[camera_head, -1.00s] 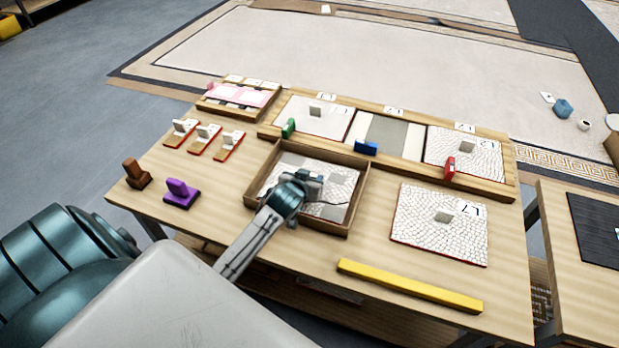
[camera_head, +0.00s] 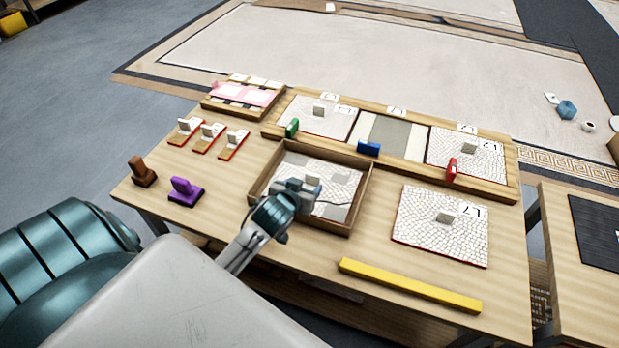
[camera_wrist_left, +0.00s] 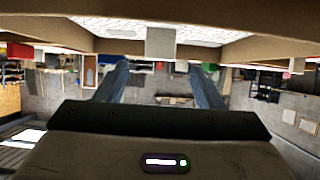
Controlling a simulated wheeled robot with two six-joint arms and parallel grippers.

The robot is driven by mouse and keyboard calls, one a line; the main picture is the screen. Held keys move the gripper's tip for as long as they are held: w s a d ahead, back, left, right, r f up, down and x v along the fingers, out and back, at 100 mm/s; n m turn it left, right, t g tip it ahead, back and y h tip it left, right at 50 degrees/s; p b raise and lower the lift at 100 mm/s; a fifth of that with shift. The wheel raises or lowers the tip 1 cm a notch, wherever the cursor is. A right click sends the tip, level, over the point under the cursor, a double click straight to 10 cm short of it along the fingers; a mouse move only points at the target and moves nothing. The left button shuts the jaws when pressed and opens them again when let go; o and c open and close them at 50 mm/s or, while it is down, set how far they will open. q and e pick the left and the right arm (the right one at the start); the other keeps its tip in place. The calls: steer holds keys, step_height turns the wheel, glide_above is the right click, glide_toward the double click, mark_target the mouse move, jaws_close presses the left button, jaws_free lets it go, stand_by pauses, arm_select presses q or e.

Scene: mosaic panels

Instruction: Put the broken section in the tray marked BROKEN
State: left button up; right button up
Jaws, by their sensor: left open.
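My left gripper (camera_head: 300,190) is over the brown-walled tray (camera_head: 360,190) at the middle of the table. It is open and empty. A pale mosaic section (camera_head: 338,182) lies in the tray, with a thin dark line across it; I cannot tell whether that is a crack. In the left wrist view, a grey block (camera_wrist_left: 160,42) shows against the white mosaic (camera_wrist_left: 205,32), above the gap between my spread fingers (camera_wrist_left: 160,88). Another mosaic section (camera_head: 420,225) with a grey grip block lies flat to the right of the tray. I can read no BROKEN mark.
A wooden rack (camera_head: 275,132) at the back holds several panels, with green (camera_head: 292,128), blue (camera_head: 369,148) and red (camera_head: 451,170) blocks on its front edge. A yellow bar (camera_head: 410,286) lies along the front. Purple (camera_head: 184,190) and brown (camera_head: 141,172) stamps stand left.

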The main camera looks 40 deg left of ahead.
arm_select(q)
steer(key=s+d, duration=0.1)
steer(key=s, duration=0.3)
steer(key=s+d+m+g+h, duration=0.1)
steer(key=s+d, duration=0.1)
steer(key=s, duration=0.1)
steer(key=s+d+f+g, duration=0.1)
steer(key=s+d, duration=0.1)
steer(key=s, duration=0.2)
steer(key=shift+s+f, duration=0.1)
steer(key=shift+s, duration=0.2)
steer(key=s+d+m+g+h, duration=0.2)
steer(key=s+d, duration=0.3)
steer(key=s, duration=0.6)
steer(key=shift+d+f+m+g+h, duration=0.2)
steer(key=shift+f+m+g+h, duration=0.15)
steer(key=shift+g, duration=0.25)
